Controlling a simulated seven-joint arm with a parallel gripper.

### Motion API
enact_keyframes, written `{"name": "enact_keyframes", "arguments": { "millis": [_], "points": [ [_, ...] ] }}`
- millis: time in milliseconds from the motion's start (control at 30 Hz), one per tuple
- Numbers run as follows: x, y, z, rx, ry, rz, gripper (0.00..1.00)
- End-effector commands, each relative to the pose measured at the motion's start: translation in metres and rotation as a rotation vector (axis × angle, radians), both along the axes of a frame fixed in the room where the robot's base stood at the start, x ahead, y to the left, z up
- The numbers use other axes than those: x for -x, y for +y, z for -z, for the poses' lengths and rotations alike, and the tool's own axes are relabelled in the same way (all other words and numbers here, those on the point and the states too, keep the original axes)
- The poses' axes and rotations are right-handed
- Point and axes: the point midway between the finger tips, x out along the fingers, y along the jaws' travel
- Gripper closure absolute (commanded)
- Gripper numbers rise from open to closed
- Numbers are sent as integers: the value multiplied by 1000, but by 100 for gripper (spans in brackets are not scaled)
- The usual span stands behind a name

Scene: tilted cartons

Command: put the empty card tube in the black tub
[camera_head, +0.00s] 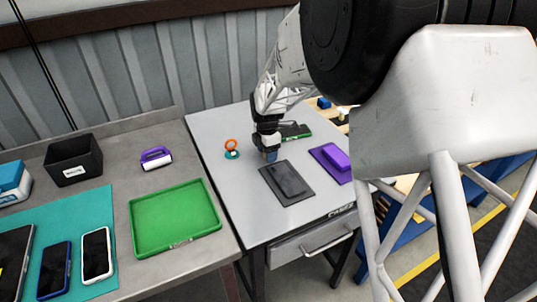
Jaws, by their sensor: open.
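The black tub (73,170) stands upright on the grey bench at the left; its inside looks dark and I see nothing in it. My gripper (270,156) points down, low over the light grey table, just behind a dark grey mat, and is far to the right of the tub. It is open. A small tan and bluish patch shows at its tips; I cannot tell whether this is the card tube or part of my fingers. I cannot clearly make out the card tube anywhere else, and my arm hides much of the right side.
Nearby are the dark mat (303,196) with a dark block, a purple block (336,158), a green item (297,131) and an orange ring (231,144). A green tray (176,218), a purple-handled item (155,159) and phones lie on the left bench. A wall stands behind.

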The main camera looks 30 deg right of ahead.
Motion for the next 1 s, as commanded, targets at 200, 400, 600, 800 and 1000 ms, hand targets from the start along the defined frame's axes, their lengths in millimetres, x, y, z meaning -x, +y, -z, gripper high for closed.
{"name": "enact_keyframes", "arguments": {
  "millis": [200,400,600,800,1000],
  "points": [
    [0,0,0,0,0,0,45],
    [0,0,0,0,0,0,75],
    [0,0,0,0,0,0,81],
    [0,0,-4,0,-1,0,81],
    [-1,0,-18,1,-3,1,81]
  ]
}}
